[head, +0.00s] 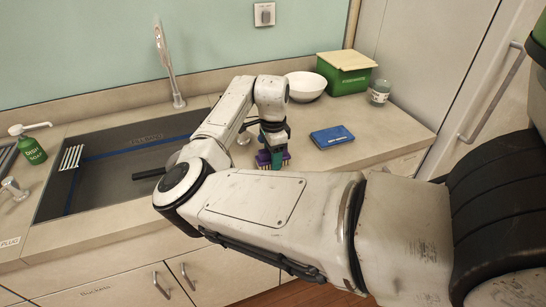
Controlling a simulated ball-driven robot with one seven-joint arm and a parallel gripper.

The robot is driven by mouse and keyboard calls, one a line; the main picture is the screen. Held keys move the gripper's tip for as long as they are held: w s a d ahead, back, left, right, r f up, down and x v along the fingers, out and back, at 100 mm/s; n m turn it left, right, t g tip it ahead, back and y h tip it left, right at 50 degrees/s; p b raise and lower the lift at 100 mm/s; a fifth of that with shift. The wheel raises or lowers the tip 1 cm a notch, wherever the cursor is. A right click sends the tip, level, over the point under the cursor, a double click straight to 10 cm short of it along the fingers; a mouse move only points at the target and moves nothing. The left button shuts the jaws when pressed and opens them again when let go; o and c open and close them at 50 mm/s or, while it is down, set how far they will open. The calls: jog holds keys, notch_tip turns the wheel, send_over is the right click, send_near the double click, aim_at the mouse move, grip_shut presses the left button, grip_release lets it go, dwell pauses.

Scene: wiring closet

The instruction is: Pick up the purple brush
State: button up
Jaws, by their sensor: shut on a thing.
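The purple brush (263,158) is on the counter side just right of the sink, its bristles pointing down. My gripper (272,150) is at the brush, shut on it, with dark and teal parts showing around it. My arm crosses the front of the view and hides the counter below the brush. I cannot tell whether the bristles touch the counter.
A blue box-like item (332,137) lies to the right of the brush. A white bowl (306,86), a green box (345,72) and a small jar (379,92) stand behind. The sink (110,160), faucet (168,60) and green soap bottle (31,148) are left.

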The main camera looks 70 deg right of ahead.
jog(key=shift+r, duration=0.55)
jog(key=s+r+b, duration=0.1)
jog(key=s+r, duration=1.1)
jog(key=s, duration=0.2)
jog(key=shift+a+b, duration=0.2)
jog(key=shift+b, duration=0.1)
